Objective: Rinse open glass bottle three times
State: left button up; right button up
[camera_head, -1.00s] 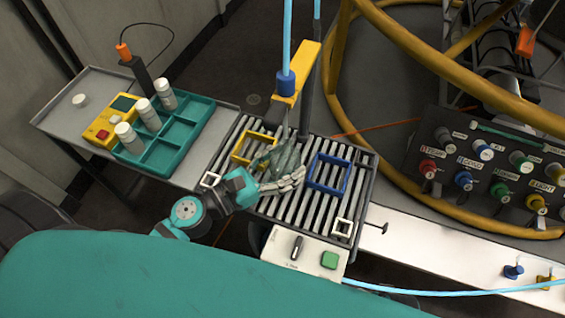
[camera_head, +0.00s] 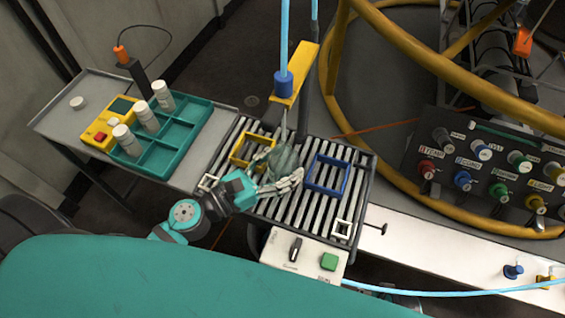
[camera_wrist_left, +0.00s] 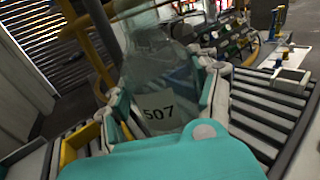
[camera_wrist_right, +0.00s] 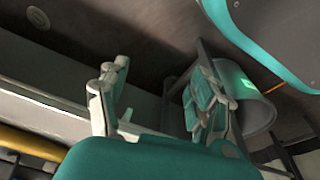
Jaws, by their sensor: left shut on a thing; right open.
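The clear glass bottle (camera_head: 284,160) is over the slatted rack, below the spout (camera_head: 284,125) that hangs from the blue fitting. My left gripper (camera_head: 280,180) is shut around the bottle's body. In the left wrist view the bottle (camera_wrist_left: 150,75) stands between the fingers, with its label "507" facing the camera. The bottle's mouth and any water in it cannot be made out. My right gripper (camera_wrist_right: 158,105) is open and empty in the right wrist view, away from the rack.
The slatted rack (camera_head: 228,160) carries a yellow frame (camera_head: 238,160) and a blue frame (camera_head: 310,184). A control box (camera_head: 275,248) with a knob and green button (camera_head: 329,262) is at its front. A teal tray (camera_head: 150,165) with white-capped bottles stands left. A yellow rail (camera_head: 335,100) curves at right.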

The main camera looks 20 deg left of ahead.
jog(key=shift+c, duration=0.4)
jog(key=shift+f, duration=0.1)
grip_shut()
jog(key=shift+s, duration=0.1)
dwell(0.9)
